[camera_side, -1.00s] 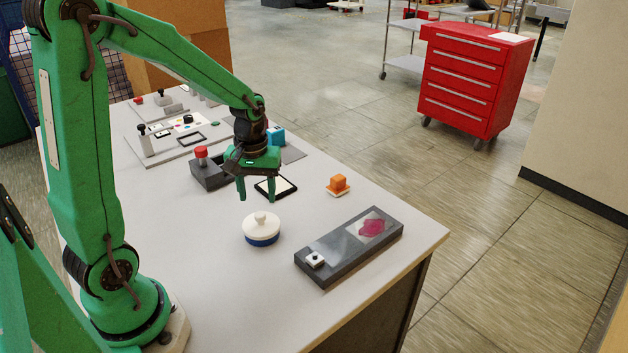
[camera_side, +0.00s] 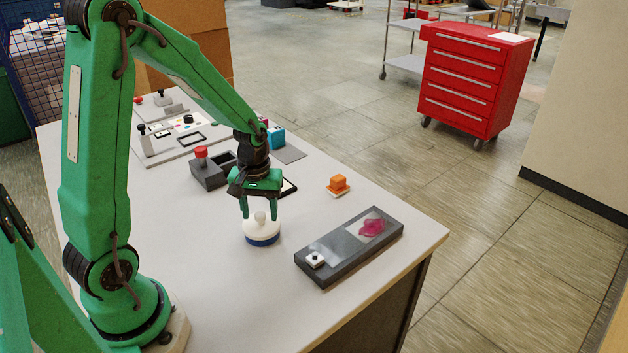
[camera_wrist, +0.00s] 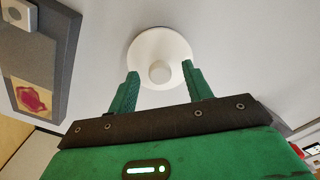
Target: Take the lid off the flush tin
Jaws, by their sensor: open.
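The flush tin is a low round tin with a blue body (camera_side: 262,239) and a white lid (camera_side: 251,228) with a round knob on top (camera_side: 260,217). It stands upright on the table with the lid on. My green gripper (camera_side: 259,214) is open just above the lid, its fingers pointing down around the knob's height. In the wrist view the white lid (camera_wrist: 160,42) lies beyond the fingertips, with the knob (camera_wrist: 160,72) between my two open fingers (camera_wrist: 160,75), apart from both. The tin's blue body is hidden there.
A dark grey tray (camera_side: 326,272) with a pink-patterned square lies right of the tin.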

